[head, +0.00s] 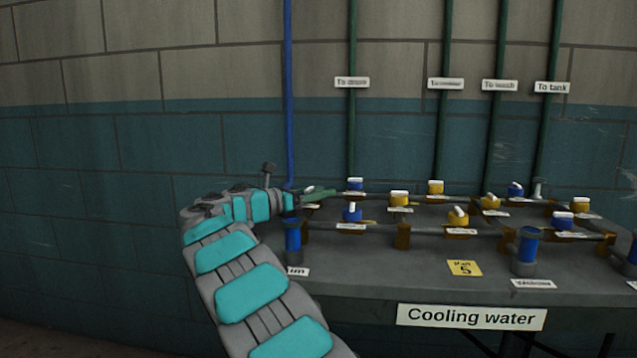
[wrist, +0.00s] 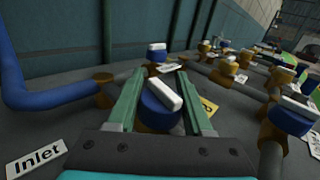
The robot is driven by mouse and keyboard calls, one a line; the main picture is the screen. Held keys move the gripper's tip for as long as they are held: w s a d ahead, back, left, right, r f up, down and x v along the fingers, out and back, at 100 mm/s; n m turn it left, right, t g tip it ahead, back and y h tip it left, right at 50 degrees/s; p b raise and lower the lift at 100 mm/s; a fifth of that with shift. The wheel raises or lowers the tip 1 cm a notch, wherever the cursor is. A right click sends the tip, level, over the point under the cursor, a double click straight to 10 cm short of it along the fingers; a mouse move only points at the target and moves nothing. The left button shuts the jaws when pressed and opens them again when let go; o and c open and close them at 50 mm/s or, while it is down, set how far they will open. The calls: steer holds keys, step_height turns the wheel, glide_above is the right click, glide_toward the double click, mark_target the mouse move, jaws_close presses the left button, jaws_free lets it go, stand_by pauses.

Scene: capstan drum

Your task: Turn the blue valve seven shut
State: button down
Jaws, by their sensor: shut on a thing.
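My gripper (head: 320,194) reaches in from the left over the back of the bench. In the wrist view its green fingers (wrist: 162,88) stand on either side of a blue valve (wrist: 152,116) with a white bar handle (wrist: 164,95), and they are shut on it. The bar lies at a slant between the fingers. In the head view the fingers mostly hide this valve, and only its white handle (head: 308,188) shows. I cannot read a number on the held valve.
Several blue and yellow valves sit on pipes across the bench (head: 375,290), including a yellow valve (head: 398,198) and a blue one (head: 352,212) close by. A blue upright fitting (head: 293,238) stands near my arm. A yellow card (head: 464,268) reads 5.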

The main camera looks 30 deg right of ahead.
steer(key=shift+a+m+g, duration=0.15)
steer(key=shift+m+g, duration=0.55)
steer(key=shift+g, duration=0.3)
steer(key=shift+s+g, duration=0.15)
steer(key=shift+g, duration=0.15)
steer(key=shift+f, duration=0.15)
steer(key=c, duration=0.6)
jaws_free()
steer(key=o, duration=0.3)
steer(key=shift+s, duration=0.1)
steer(key=shift+a, duration=3.8)
